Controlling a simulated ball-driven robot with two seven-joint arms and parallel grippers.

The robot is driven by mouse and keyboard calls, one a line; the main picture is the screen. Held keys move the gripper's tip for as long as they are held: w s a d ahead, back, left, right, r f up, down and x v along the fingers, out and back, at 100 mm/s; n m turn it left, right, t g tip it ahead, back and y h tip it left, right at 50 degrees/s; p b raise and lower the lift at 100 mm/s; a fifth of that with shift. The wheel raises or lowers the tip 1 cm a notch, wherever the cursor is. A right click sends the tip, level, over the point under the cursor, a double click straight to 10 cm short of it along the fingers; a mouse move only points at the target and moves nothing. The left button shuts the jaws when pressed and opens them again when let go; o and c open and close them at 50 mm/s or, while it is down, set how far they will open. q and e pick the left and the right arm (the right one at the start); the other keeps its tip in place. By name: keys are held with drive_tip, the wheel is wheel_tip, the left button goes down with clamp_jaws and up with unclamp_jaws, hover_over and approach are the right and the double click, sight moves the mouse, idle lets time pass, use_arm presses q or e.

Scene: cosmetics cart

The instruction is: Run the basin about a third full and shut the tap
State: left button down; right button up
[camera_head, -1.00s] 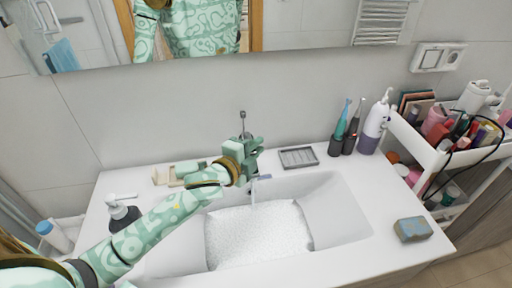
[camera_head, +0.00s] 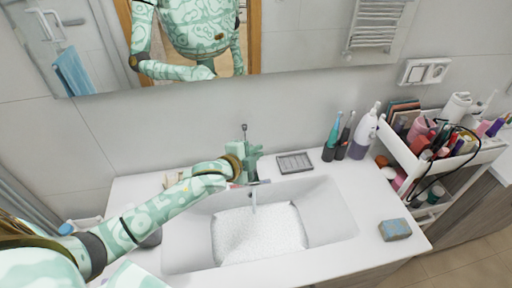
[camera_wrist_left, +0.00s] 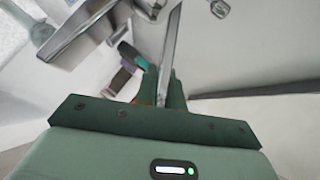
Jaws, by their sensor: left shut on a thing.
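The white basin (camera_head: 335,215) is set into the counter, with pale, rippled water (camera_head: 258,235) covering its floor. A thin stream (camera_head: 253,200) falls from the tap's metal spout (camera_head: 260,183), which also shows in the left wrist view (camera_wrist_left: 88,28). My left gripper (camera_head: 246,162) is at the tap behind the basin. In the left wrist view its fingers (camera_wrist_left: 164,88) are shut on the tap's slim metal lever (camera_wrist_left: 171,45), whose upper end (camera_head: 244,128) stands above the gripper in the head view. The gripper hides much of the tap's body. My right gripper is not in view.
A grey soap dish (camera_head: 295,163) lies right of the tap. Toothbrushes in dark holders (camera_head: 330,153) and a white-purple bottle (camera_head: 363,140) stand beyond it. A blue-tan sponge (camera_head: 395,230) lies front right. A loaded cart (camera_head: 415,165) stands at the right.

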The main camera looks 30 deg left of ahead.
use_arm(q)
drive_tip(key=c, duration=1.5)
unclamp_jaws()
drive_tip(key=p+v, duration=0.1)
drive_tip(key=v, duration=1.5)
drive_tip(key=shift+s, duration=0.1)
